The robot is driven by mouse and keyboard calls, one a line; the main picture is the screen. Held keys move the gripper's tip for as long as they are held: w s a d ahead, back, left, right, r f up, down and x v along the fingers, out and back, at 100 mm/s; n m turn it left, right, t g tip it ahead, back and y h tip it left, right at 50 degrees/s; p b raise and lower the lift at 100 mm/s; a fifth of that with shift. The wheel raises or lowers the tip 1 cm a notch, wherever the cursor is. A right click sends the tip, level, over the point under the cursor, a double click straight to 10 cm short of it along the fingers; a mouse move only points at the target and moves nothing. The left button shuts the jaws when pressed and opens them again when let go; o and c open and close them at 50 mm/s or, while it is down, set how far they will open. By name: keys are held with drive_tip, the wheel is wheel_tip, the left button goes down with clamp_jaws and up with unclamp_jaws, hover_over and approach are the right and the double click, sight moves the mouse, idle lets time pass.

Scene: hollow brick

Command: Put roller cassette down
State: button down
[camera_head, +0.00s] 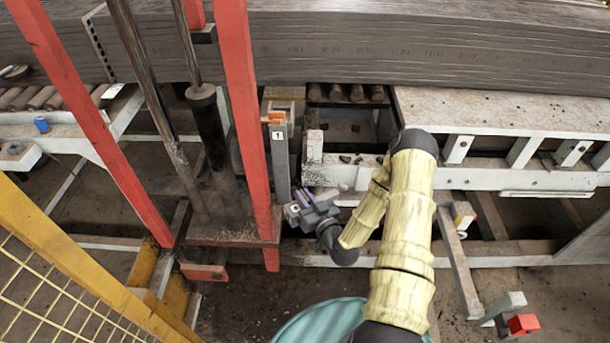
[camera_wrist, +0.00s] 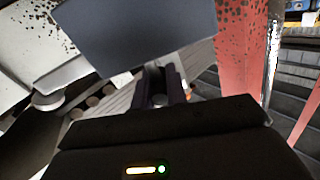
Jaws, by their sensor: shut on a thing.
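A tall grey upright piece (camera_head: 281,165), with a white label and an orange part at its top, stands just above my gripper (camera_head: 294,211) in the head view. I take it to be the roller cassette, but its rollers cannot be made out. My gripper is shut at its lower end, beside the red post. In the wrist view, a smooth blue-grey slab (camera_wrist: 140,35) fills the upper middle, close in front of my gripper (camera_wrist: 167,88). The dark purple fingers are close together. What they grip between them is mostly hidden, as is the cassette's lower end.
Red posts (camera_head: 252,110) and a dark cylinder (camera_head: 212,130) stand close on the left. A white frame (camera_head: 450,177) lies to the right, below the long grey stack (camera_head: 400,45). A yellow mesh guard (camera_head: 60,260) is at lower left. Dark floor shows below.

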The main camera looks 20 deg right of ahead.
drive_tip(key=s+a+f+m+h, duration=0.2)
drive_tip(key=s+f+h, duration=0.2)
drive_tip(key=f, duration=0.4)
drive_tip(key=shift+s+m+t, duration=0.3)
drive_tip(key=shift+s+m, duration=0.1)
drive_tip(key=shift+s, duration=0.2)
